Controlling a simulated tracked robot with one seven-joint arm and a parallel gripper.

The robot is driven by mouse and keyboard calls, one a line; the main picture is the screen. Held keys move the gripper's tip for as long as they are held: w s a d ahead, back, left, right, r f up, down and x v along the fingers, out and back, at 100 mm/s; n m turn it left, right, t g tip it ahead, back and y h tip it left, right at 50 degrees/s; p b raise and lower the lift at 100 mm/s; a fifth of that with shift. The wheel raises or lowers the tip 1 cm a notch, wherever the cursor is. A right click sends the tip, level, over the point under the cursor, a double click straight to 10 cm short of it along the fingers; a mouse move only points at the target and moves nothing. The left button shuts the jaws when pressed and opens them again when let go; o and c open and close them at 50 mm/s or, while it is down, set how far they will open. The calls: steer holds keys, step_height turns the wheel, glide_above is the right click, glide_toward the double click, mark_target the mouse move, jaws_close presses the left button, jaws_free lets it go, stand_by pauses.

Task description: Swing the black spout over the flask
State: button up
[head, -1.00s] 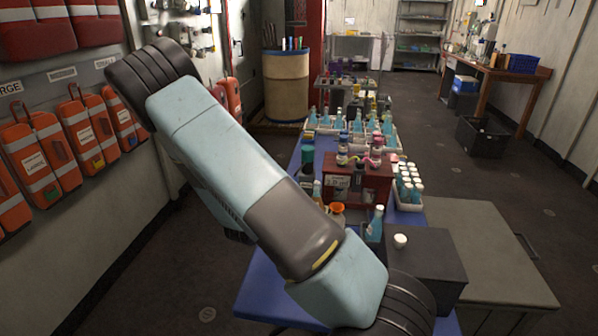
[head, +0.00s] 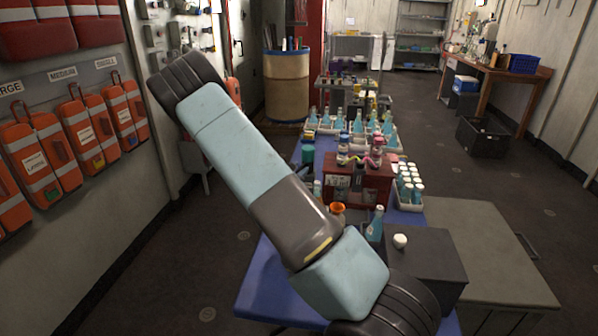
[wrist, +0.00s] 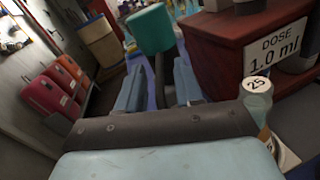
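A teal cylinder (wrist: 152,28) stands just ahead of my gripper (wrist: 156,70) in the wrist view; it shows in the head view (head: 308,154) left of the red box. A narrow dark bar (wrist: 160,78), seemingly the black spout, points from below it towards me between my two pale blue fingers. The fingers are apart, with a gap on each side of the bar. In the head view my arm hides the gripper and the spout. An orange-mouthed vessel (head: 337,208), possibly the flask, stands in front of the red box, partly behind my arm.
The red box (wrist: 222,45) labelled "DOSE 1.0 ml" stands close to the right of my fingers. A stopper marked 25 (wrist: 257,84) is near it. A blue-filled bottle (head: 375,226) and a grey box (head: 425,262) stand at the near right of the blue table (head: 262,290).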

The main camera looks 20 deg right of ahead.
steer(key=shift+d, duration=0.1)
steer(key=shift+c, duration=0.3)
jaws_close()
stand_by(0.4)
